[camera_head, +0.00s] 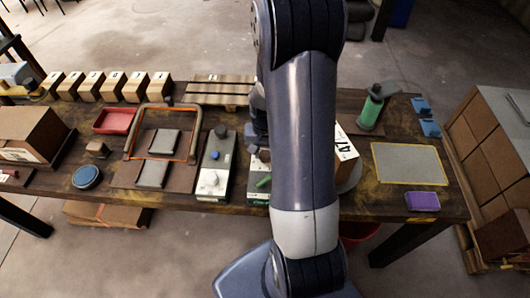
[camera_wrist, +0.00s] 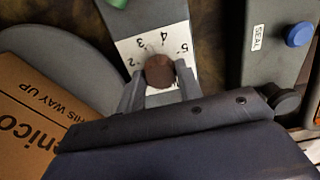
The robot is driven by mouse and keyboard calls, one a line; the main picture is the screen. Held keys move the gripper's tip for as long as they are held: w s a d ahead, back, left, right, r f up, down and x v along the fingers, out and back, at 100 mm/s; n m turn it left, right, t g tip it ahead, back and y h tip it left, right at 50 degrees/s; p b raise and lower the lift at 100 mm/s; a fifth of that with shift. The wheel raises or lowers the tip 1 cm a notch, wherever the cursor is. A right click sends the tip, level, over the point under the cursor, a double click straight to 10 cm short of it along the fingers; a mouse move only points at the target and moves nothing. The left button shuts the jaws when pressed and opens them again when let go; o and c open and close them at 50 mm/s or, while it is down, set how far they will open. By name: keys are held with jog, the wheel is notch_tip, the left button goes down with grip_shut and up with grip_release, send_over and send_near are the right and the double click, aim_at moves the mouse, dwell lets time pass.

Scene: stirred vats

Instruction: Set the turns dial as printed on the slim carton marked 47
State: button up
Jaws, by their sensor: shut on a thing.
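In the wrist view, a round brown dial knob (camera_wrist: 160,71) sits on a white plate (camera_wrist: 128,48) with the numbers 2, 3, 4 and 5 readable around it. My gripper (camera_wrist: 160,80) is shut on this knob, one finger on each side. I cannot make out where the knob points. The slim carton marked 47 (camera_head: 346,152) stands upright in the head view, just right of my arm and partly hidden by it. A brown carton with "THIS WAY UP" (camera_wrist: 38,125) shows at the left of the wrist view; its turns number is not readable there.
Left of the dial panel (camera_head: 252,186) is a grey box marked SEAL (camera_wrist: 257,38) with a blue button (camera_wrist: 298,34). A green bottle (camera_head: 370,110), a grey mat (camera_head: 410,163) and a purple block (camera_head: 422,201) are at the right. Several numbered blocks (camera_head: 112,86) line the back left.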

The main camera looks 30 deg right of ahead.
aim_at(265, 154)
jog(key=shift+n, duration=0.9)
jog(key=o, duration=1)
jog(key=shift+r, duration=0.1)
notch_tip(265, 154, up, 11)
jog(key=shift+f, duration=0.25)
